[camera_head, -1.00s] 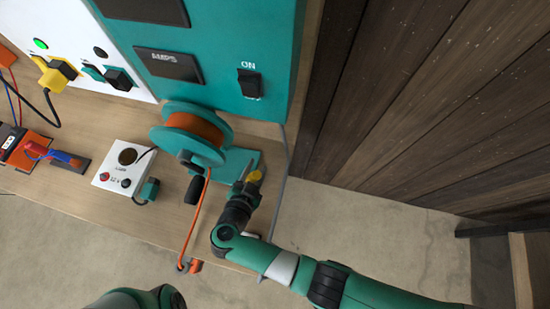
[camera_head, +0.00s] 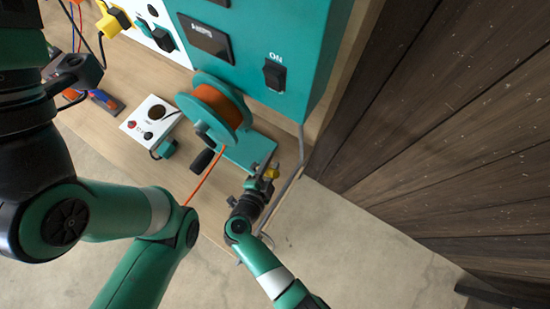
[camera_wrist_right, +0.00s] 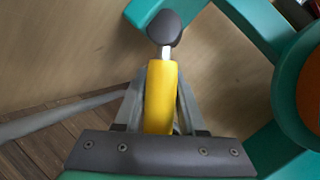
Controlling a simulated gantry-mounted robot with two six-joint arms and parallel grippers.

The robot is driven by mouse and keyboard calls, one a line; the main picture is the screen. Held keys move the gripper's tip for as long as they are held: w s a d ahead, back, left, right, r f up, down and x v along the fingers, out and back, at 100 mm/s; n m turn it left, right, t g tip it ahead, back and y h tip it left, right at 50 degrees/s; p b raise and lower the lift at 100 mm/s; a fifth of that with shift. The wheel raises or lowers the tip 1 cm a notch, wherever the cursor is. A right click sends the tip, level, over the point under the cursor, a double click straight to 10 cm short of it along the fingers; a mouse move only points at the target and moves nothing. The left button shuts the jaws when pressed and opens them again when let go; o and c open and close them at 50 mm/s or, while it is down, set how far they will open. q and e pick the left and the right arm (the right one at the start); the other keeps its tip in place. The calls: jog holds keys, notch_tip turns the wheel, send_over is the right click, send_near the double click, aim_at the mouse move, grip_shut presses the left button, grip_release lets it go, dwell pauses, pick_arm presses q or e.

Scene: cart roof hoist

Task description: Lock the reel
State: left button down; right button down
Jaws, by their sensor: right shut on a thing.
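The teal reel (camera_head: 187,101) with an orange drum (camera_head: 222,101) stands on a teal base plate (camera_head: 249,151) at the bench's edge, below the big teal cabinet. Its dark crank handle (camera_head: 202,161) hangs at the front. A yellow lever (camera_head: 272,173) sits at the plate's right end. My right gripper (camera_head: 264,180) is shut on it. In the right wrist view the yellow lever (camera_wrist_right: 161,98) lies between the fingers, with a metal shaft and a dark rounded knob beyond. My left arm (camera_head: 60,222) fills the left side; its fingers do not show.
An orange cord (camera_head: 205,178) runs down from the reel. A white box (camera_head: 148,122) with a dark round dial stands to the left. The teal cabinet (camera_head: 300,55) carries an ON switch (camera_head: 273,75). A grey cable (camera_head: 301,150) runs along the right, near the wooden wall (camera_head: 450,120).

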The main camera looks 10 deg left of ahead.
aim_at(270, 176)
jog(key=shift+f, duration=0.1)
jog(key=c, duration=0.5)
grip_release()
notch_tip(270, 176, up, 4)
jog(key=shift+f+p, duration=0.2)
jog(key=shift+p, duration=1)
jog(key=s+r+p, duration=0.4)
jog(key=r, duration=0.1)
jog(key=shift+s+d+r, duration=0.15)
jog(key=shift+s+r, duration=0.05)
jog(key=shift+r, duration=0.05)
jog(key=s+r+p, duration=0.3)
jog(key=s+r, duration=0.1)
jog(key=s, duration=0.5)
jog(key=shift+s+d, duration=0.3)
jog(key=shift+d, duration=0.15)
